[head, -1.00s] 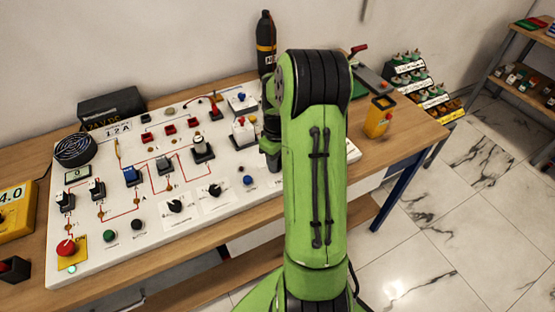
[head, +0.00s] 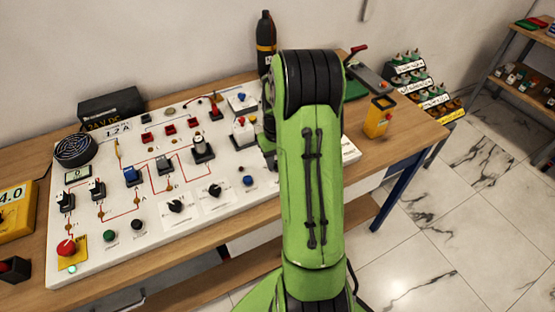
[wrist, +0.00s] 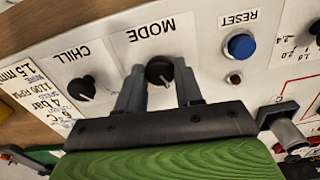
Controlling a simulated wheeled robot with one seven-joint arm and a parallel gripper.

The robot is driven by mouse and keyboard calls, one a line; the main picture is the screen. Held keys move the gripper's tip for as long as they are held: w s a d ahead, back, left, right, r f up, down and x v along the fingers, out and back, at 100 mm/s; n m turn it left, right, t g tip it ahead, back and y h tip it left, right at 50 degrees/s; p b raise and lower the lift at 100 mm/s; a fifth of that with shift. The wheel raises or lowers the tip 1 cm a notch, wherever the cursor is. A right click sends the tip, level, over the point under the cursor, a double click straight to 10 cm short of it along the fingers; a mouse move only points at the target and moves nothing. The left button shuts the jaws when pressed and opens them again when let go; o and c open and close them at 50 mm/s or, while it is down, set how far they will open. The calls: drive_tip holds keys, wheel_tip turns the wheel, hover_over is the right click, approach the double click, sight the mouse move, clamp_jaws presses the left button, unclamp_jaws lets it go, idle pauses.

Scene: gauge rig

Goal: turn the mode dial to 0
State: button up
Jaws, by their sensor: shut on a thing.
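The mode dial (wrist: 159,71) is a round black knob on the white panel, beside its upside-down MODE label in the wrist view. A pale pointer mark shows on its lower side there, but no scale numbers are readable. My gripper (wrist: 160,75) has one grey finger on each side of the knob and is shut on it. In the head view my green arm hides the dial and the fingers.
On the white panel (head: 75,262), a blue RESET button (wrist: 240,46) sits right of the dial in the wrist view, and a CHILL knob (wrist: 82,88) sits left. A yellow device (head: 378,118) stands on the wooden bench, right of my arm.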

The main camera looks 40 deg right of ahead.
drive_tip(key=shift+m, duration=2.2)
drive_tip(key=o, duration=1)
drive_tip(key=shift+o, duration=0.2)
wheel_tip(320, 180, up, 16)
drive_tip(key=p, duration=0.3)
drive_tip(key=shift+f, duration=0.1)
